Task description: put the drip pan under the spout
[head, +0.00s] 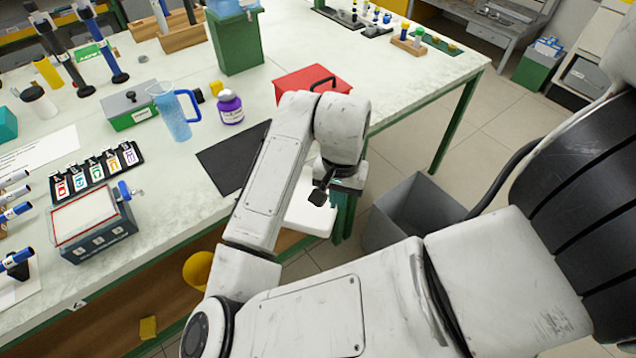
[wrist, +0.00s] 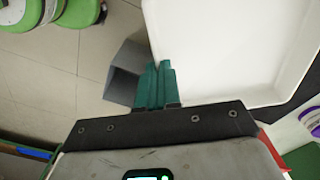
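The drip pan, a shallow white tray with a raised rim, fills the upper right of the wrist view (wrist: 235,45). In the head view the pan (head: 306,212) shows partly from behind my arm, beyond the bench edge. My gripper (head: 345,205) is beside it. In the wrist view its green fingers (wrist: 157,85) are close together at the pan's near left corner, and the rim runs in between them. No spout is clear. A clear blue container (head: 232,5) on a green stand (head: 237,42) is cut off at the top, and a small blue tap-like part (head: 124,190) sits by a grey-blue box.
The bench holds a dark mat (head: 228,160), a red box (head: 308,80), a purple bottle (head: 230,107) and a blue jug (head: 172,112). A grey bin (head: 405,210) stands on the floor right of the bench. The bench's far right part has free room.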

